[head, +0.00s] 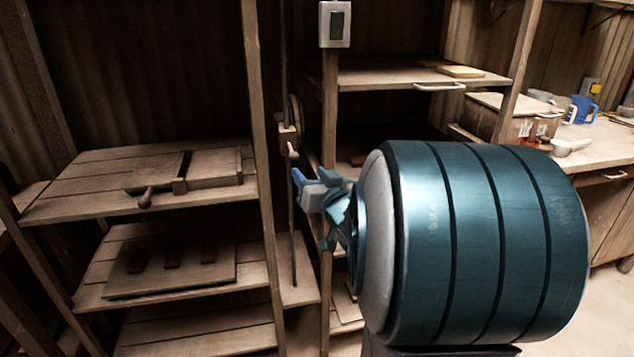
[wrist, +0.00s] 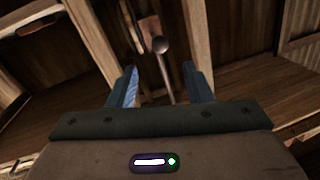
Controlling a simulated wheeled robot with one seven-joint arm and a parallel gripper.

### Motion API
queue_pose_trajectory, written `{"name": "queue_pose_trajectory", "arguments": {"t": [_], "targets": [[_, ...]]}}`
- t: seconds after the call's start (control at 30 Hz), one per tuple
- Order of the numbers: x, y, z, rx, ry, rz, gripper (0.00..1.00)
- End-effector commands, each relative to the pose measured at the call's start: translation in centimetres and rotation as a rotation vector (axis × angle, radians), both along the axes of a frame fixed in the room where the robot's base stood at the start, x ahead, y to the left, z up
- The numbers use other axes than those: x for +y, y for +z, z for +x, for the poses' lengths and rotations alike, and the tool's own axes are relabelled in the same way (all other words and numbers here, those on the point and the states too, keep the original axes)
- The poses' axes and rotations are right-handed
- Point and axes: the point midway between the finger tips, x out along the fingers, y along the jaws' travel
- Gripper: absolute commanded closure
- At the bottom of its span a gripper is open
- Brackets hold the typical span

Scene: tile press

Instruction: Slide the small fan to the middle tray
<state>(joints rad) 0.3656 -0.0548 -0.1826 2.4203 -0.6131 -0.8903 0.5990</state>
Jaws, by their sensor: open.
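I cannot make out a small fan in either view. On the left, a wooden rack has stacked tray-like shelves: an upper one (head: 85,180), a middle one (head: 105,247) and a lower one (head: 190,338). I cannot tell for sure which is the middle tray. My gripper (head: 308,188) is open beside the rack's right post, in front of an upright metal rod. In the wrist view, a rod with a round knob (wrist: 160,45) shows beyond and between the open fingers (wrist: 160,82). Nothing is visibly held. My large teal arm hides much of the right side.
A wooden block with a handle (head: 212,170) lies on the upper shelf. A flat board with dark blocks (head: 150,277) lies on the middle shelf. Wooden posts (head: 262,150) stand close to my gripper. A cluttered counter (head: 590,140) is at right.

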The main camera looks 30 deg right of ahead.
Motion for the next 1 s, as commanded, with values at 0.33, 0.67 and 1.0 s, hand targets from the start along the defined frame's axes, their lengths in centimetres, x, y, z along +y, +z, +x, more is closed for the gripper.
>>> {"name": "queue_pose_trajectory", "arguments": {"t": [0.33, 0.67, 1.0], "targets": [[0.2, 0.0, -2.9, 0.0, 0.0, -0.001, 0.54], [0.2, 0.0, -2.9, 0.001, 0.0, -0.001, 0.54], [0.6, 0.7, -2.8, 0.054, -0.025, -0.011, 0.54]]}}
